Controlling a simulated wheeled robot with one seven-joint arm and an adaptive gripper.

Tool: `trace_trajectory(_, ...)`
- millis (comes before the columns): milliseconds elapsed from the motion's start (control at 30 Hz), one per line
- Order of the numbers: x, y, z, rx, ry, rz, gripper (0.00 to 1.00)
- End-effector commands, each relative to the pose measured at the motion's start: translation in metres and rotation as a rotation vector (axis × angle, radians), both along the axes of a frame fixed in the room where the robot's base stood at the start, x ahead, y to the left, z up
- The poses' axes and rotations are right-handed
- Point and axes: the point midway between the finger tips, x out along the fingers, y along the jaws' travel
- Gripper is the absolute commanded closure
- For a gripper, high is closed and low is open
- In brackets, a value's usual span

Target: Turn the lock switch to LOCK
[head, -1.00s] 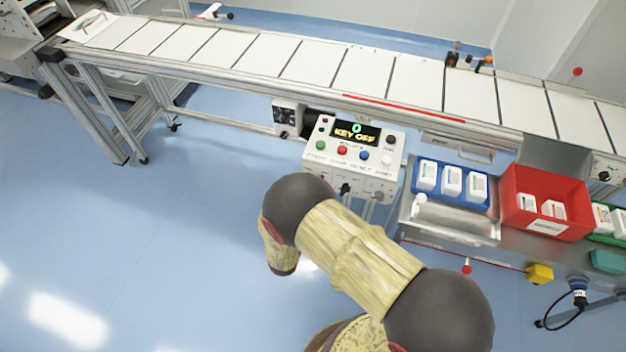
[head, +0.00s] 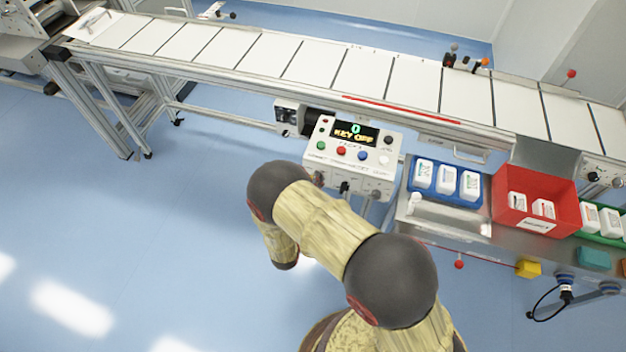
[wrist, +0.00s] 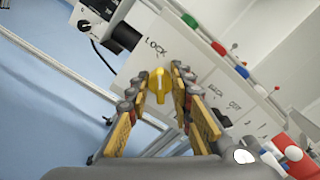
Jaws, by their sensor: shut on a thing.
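The lock switch is a yellow knob (wrist: 157,86) on the pale front panel (wrist: 187,62) in the wrist view. The word LOCK is printed above it in that picture. My gripper (wrist: 156,82) has a fingertip on each side of the knob and is shut on it. The knob's long side runs roughly up and down in the picture, its upper end toward the LOCK word. In the head view the control box (head: 318,162) has a display (head: 355,134) reading 0 and KEY OFF. My gripper is hidden there behind my arm.
The box carries green, red, blue and white buttons on top. A conveyor (head: 360,78) runs behind it. A blue tray (head: 482,194) and a red bin (head: 570,203) with white packs stand to the right. Open blue floor (head: 120,230) lies to the left.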

Motion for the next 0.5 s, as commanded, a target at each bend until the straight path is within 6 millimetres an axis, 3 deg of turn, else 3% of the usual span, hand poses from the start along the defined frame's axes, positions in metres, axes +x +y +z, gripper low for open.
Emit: trace_trajectory(500, 0.0001, 0.0007, -0.0003, -0.094, 0.034, 0.001, 1.00)
